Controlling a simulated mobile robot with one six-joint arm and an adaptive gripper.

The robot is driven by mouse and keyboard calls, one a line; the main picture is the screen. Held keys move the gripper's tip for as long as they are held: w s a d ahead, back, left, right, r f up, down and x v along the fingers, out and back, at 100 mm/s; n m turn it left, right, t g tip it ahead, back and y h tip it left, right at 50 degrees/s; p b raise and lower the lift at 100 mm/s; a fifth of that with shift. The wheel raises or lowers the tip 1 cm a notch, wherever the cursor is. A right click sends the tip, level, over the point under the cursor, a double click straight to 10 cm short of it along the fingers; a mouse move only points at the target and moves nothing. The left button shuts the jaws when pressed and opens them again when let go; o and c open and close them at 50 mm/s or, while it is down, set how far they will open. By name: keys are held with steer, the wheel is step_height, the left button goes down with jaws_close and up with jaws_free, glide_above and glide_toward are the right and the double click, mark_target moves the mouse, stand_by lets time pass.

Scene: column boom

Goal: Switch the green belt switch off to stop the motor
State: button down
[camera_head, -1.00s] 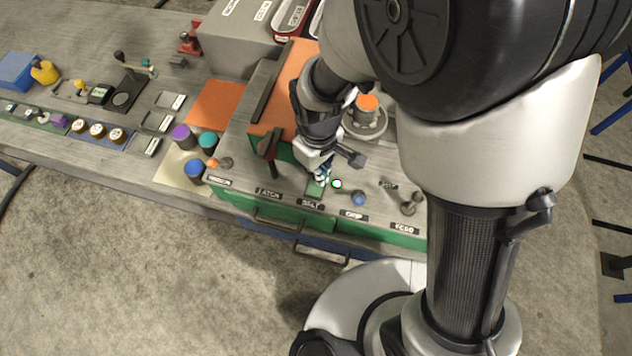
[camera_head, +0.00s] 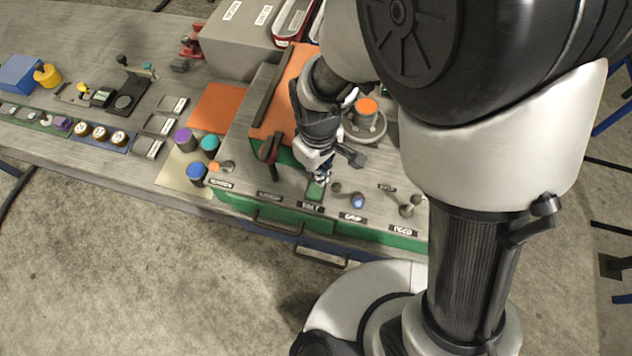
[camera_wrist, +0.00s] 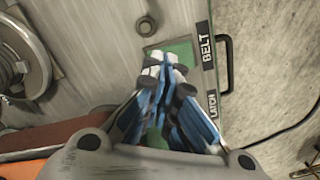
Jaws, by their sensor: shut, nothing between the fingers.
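The green belt switch (camera_head: 315,191) sits on the panel's front part, just behind the label BELT. In the wrist view its green surface (camera_wrist: 180,47) shows beside that label (camera_wrist: 207,45), partly hidden by my fingers. My gripper (camera_head: 321,174) is shut and empty, pointing down at the far end of the switch. In the wrist view its fingertips (camera_wrist: 168,75) overlap the green surface; I cannot tell whether they touch it. A small round lamp (camera_head: 336,187) right of the switch is dark; a grey round knob (camera_wrist: 146,25) shows there in the wrist view.
A blue-tipped lever (camera_head: 357,201) and a grey knob (camera_head: 408,209) stand to the right. A dark red-black handle (camera_head: 268,150) rises close on the left. An orange-topped round part (camera_head: 366,107) stands behind. A drawer handle (camera_head: 277,222) runs along the front.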

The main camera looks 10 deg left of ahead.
steer(key=shift+r+p, duration=1.65)
steer(key=shift+r, duration=0.7)
steer(key=d+r+m+t+b, duration=0.2)
steer(key=d+r+m+b, duration=0.25)
steer(key=d+r, duration=0.5)
steer(key=s+d+r+m+t+b, duration=0.2)
steer(key=s+d+r+m+b, duration=0.2)
steer(key=s+d, duration=0.5)
steer(key=shift+d+m+t, duration=0.3)
steer(key=shift+d+m, duration=0.7)
steer(key=shift+m, duration=0.25)
steer(key=shift+s, duration=0.1)
